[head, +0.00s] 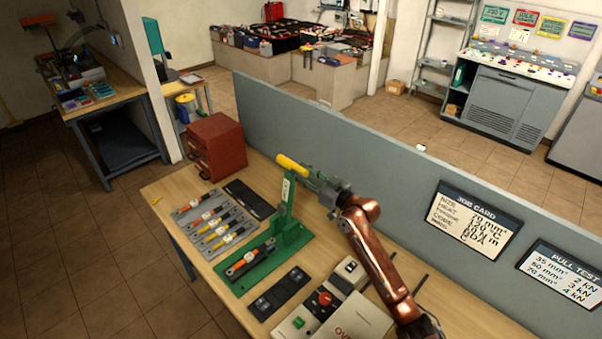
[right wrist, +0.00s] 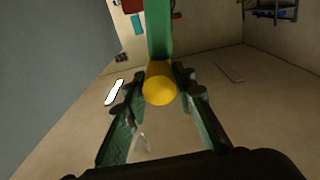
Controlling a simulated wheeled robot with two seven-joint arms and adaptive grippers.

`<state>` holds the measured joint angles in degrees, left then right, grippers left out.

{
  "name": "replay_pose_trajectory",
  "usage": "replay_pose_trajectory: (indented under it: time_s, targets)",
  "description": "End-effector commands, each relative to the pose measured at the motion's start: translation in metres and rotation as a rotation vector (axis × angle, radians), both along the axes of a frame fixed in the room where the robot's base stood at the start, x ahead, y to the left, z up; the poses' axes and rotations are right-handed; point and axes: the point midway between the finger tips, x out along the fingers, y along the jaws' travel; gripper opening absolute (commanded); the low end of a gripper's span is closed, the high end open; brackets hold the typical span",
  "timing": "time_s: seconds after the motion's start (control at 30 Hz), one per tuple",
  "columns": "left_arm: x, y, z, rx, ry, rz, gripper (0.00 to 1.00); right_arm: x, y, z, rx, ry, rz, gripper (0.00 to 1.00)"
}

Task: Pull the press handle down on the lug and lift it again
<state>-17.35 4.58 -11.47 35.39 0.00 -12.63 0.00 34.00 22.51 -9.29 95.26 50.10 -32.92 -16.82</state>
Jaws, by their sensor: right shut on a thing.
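The green press (head: 287,213) stands on its green base plate on the workbench, its column upright. Its yellow handle grip (head: 291,163) is up at the top of the column. A lug on a cable with orange and black parts (head: 249,261) lies in the green cradle of the base. My right gripper (head: 309,174) is shut on the yellow grip. In the right wrist view the yellow grip (right wrist: 159,88) sits between the two green fingers, with the green lever (right wrist: 159,35) running away behind it. My left gripper is not in view.
A grey tray (head: 188,211) of several cables lies left of the press, near a red-brown drawer box (head: 216,146). A control box with a red button (head: 325,298) and a black pad (head: 279,293) are in front. A grey partition (head: 400,170) runs behind the bench.

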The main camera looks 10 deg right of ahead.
Motion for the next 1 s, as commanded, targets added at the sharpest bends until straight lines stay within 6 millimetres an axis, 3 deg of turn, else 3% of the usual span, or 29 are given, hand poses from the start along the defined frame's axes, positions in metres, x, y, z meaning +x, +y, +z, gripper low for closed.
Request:
replay_pose_trajectory:
  time_s: [0.17, 0.67, 1.0]
  targets:
    - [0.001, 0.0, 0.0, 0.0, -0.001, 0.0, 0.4, 0.0, 0.0, -0.001, -0.001, 0.001, 0.0, 0.0]
    - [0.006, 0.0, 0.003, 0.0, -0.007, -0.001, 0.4, -0.003, 0.005, 0.0, -0.015, -0.008, 0.002, 0.0]
    - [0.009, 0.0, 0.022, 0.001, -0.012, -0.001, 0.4, -0.031, 0.047, 0.007, -0.168, -0.108, 0.003, 0.0]
